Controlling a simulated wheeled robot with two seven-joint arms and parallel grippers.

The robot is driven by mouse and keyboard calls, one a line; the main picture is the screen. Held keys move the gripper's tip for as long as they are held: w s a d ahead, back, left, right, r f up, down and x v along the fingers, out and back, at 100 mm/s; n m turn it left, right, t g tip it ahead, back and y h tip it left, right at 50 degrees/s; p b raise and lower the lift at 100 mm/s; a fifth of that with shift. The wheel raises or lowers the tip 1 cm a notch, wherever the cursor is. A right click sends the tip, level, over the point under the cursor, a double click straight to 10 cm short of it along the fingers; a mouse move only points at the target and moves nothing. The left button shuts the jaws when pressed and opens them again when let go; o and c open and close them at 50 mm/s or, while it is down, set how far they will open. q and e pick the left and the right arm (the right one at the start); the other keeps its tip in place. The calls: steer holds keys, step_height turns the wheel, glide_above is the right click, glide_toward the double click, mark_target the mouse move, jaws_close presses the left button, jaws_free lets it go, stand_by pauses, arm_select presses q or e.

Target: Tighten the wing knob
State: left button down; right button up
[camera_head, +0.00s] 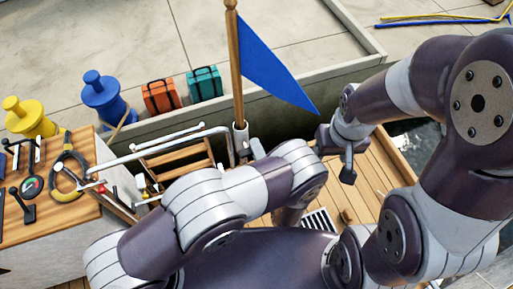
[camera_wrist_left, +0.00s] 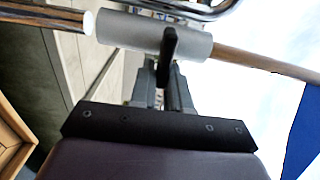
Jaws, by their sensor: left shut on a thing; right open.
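The wing knob (camera_wrist_left: 169,44) is a small dark piece on the side of the light grey socket tube (camera_wrist_left: 130,30) in the left wrist view. My left gripper (camera_wrist_left: 167,72) is shut on it, fingers either side of its lower part. In the head view the socket (camera_head: 240,138) stands upright around the foot of the wooden flagpole (camera_head: 237,75), which carries a blue pennant (camera_head: 270,75). There my left gripper (camera_head: 257,148) is mostly hidden behind my forearm, and the knob cannot be made out. My right gripper (camera_head: 347,170) is open and empty, to the right of the pole.
A steel rail (camera_head: 165,143) and a wooden ladder (camera_head: 180,157) lie left of the socket. Blue (camera_head: 102,98) and yellow (camera_head: 30,118) bollards and orange (camera_head: 160,97) and teal (camera_head: 205,83) cases stand on the quay.

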arm_select(q)
steer(key=shift+f+m, duration=0.1)
steer(key=shift+m, duration=0.2)
steer(key=c, duration=1.2)
jaws_free()
